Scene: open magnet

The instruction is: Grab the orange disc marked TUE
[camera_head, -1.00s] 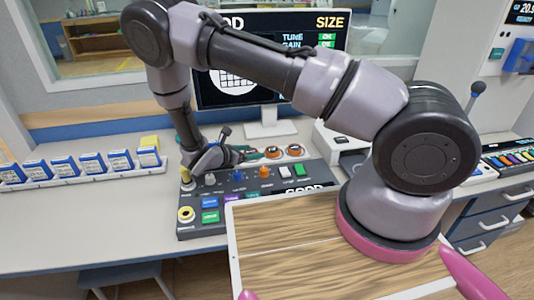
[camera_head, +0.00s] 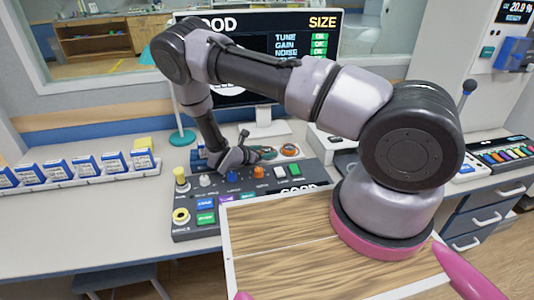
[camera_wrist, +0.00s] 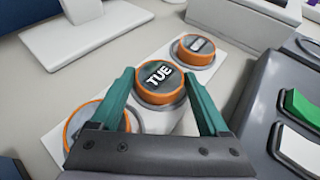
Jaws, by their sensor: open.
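The disc marked TUE (camera_wrist: 160,82) has an orange rim and a dark top with white letters. In the wrist view it sits upright on a white strip (camera_wrist: 203,80), between two similar orange-rimmed discs. My gripper (camera_wrist: 163,80) is open, with one green finger on each side of the TUE disc. Whether the fingers touch it I cannot tell. In the head view my gripper (camera_head: 262,154) is behind the control panel, and the TUE disc is hidden or too small to pick out.
One neighbouring disc (camera_wrist: 195,50) is up and right; another (camera_wrist: 92,123) is down and left, partly behind my gripper. A control panel (camera_head: 250,200) with knobs and buttons stands in front. A monitor stand (camera_wrist: 98,30) is behind. Blue-white boxes (camera_head: 85,165) line the left.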

